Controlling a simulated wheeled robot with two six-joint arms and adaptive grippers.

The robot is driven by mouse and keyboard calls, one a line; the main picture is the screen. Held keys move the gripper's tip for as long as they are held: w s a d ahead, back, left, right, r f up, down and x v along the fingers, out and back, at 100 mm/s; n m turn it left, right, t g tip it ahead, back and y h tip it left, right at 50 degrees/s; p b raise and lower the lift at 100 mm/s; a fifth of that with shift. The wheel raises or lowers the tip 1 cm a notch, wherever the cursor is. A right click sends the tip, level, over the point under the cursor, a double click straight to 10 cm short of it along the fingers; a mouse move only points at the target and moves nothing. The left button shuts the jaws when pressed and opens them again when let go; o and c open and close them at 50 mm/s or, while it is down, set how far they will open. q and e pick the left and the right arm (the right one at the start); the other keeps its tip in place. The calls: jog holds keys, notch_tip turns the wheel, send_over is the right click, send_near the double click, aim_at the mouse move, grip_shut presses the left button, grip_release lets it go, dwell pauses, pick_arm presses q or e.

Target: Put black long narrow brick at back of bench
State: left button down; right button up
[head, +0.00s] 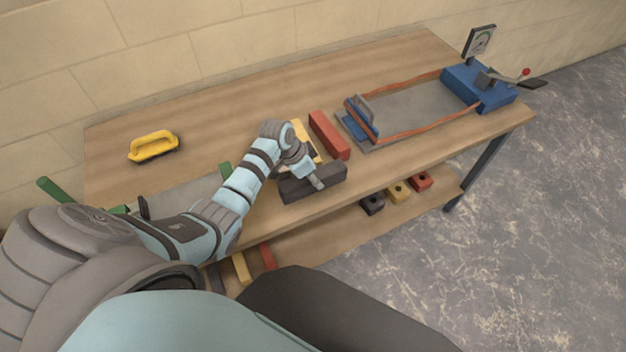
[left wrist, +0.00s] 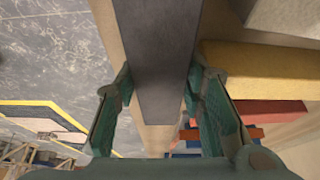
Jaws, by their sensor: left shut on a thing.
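The black long narrow brick (head: 313,182) lies at the front edge of the wooden bench (head: 400,60) in the head view. My left gripper (head: 318,184) reaches down onto it from above and is shut on it. In the left wrist view the black brick (left wrist: 156,60) runs between the two green fingers of my left gripper (left wrist: 158,110). I cannot tell whether the brick is lifted off the bench top. My right gripper is not in view.
Behind the black brick lie a yellow brick (head: 306,140) and a red brick (head: 328,134). A yellow-handled float (head: 153,146) stands at the back left. A blue strapping device (head: 478,88) sits at the right. Small bricks (head: 398,190) lie on the lower shelf. The bench's back middle is clear.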

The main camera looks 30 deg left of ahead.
pick_arm(q)
jog(key=shift+f, duration=0.85)
jog(key=c, duration=1.3)
grip_release()
jog(key=shift+r, duration=0.1)
jog(key=p+v, duration=0.2)
jog(key=v, duration=0.9)
jog(key=s+a+b, duration=0.1)
jog(key=b, duration=0.4)
jog(key=shift+s+b, duration=0.3)
jog(key=shift+b, duration=0.05)
jog(key=x, duration=0.4)
jog(key=b+x, duration=0.1)
jog(key=x, duration=0.3)
jog(key=w+b+x, duration=0.1)
jog(key=x, duration=0.4)
jog(key=shift+d+r, duration=0.15)
jog(key=shift+d, duration=0.15)
